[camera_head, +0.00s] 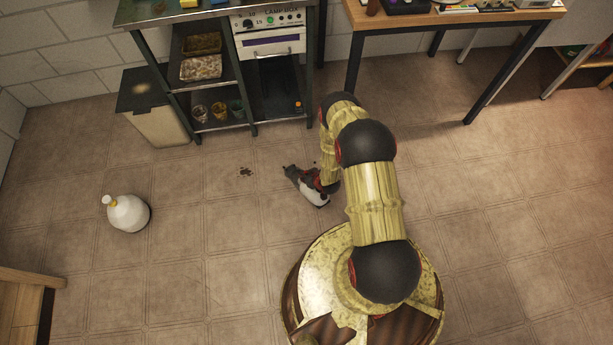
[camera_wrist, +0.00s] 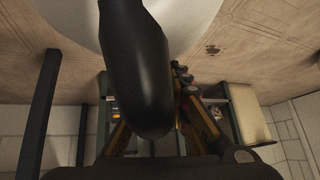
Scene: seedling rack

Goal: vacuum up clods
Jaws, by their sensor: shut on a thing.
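A hand vacuum (camera_head: 316,198) with a white body and a dark nozzle end is low over the floor, in front of the rack. Its black handle (camera_wrist: 148,70) and part of its white body fill the middle and top of the wrist view. My gripper (camera_head: 318,180) is shut on the vacuum, with its fingers (camera_wrist: 160,125) on both sides of the handle. Dark clods (camera_head: 246,172) lie on the tiles left of the nozzle, apart from it. They also show in the wrist view (camera_wrist: 212,49). Whether the nozzle touches the floor is unclear.
A dark shelf rack (camera_head: 222,75) with trays and cups stands behind, with a lidded bin (camera_head: 158,122) at its left. A wooden-topped table (camera_head: 440,17) is at the back right. A white jug (camera_head: 128,214) stands on the left floor. The floor between is mostly clear.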

